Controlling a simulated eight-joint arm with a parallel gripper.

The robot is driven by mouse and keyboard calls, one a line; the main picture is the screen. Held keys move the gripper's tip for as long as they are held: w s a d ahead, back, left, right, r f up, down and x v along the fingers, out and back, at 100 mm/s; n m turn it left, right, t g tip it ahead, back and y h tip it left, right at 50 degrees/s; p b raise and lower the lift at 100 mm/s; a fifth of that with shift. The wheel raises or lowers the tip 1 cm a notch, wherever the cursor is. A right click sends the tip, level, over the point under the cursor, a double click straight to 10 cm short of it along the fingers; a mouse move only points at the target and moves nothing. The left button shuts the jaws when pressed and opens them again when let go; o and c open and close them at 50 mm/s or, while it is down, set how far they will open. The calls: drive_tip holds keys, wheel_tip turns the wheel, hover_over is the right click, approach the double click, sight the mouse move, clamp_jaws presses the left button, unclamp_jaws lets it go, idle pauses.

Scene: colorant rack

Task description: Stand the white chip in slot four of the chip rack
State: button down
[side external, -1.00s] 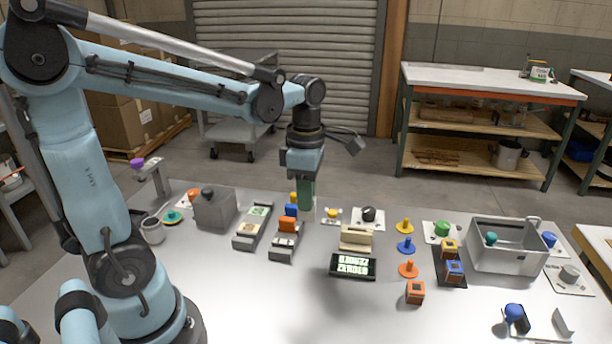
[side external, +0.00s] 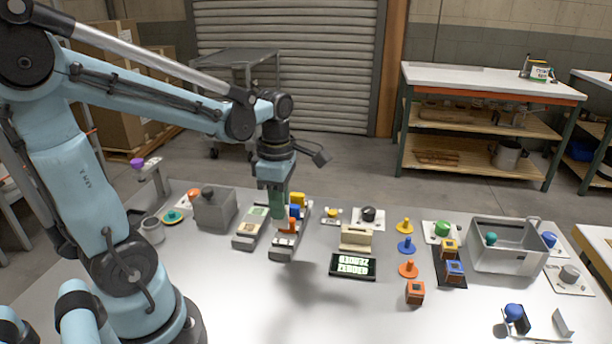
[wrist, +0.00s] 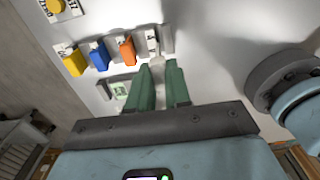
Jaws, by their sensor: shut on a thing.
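The chip rack (side external: 284,252) is a narrow grey holder on the table. A yellow chip (wrist: 74,62), a blue chip (wrist: 98,56) and an orange chip (wrist: 127,50) stand in a row in it. The rack's end past the orange chip shows a white label (wrist: 152,40) and no coloured chip. My gripper (wrist: 157,68) is shut on the white chip (wrist: 157,62), a pale piece partly hidden between the green fingers. In the side view my gripper (side external: 279,214) hangs close above the rack and covers part of it. The gap between chip and slot cannot be judged.
A grey tray with a green label (side external: 250,230) lies just left of the rack. A grey box (side external: 214,212) stands further left. A beige holder (side external: 356,238) and a dark display (side external: 352,266) stand to the right.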

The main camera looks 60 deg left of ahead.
sight(281, 228)
drive_tip(key=shift+f, duration=1.95)
drive_tip(key=shift+f, duration=1.3)
idle(0.6)
drive_tip(key=c, duration=0.7)
unclamp_jaws()
drive_tip(key=shift+o, duration=0.2)
drive_tip(key=shift+r, duration=0.1)
drive_tip(key=shift+r, duration=3.45)
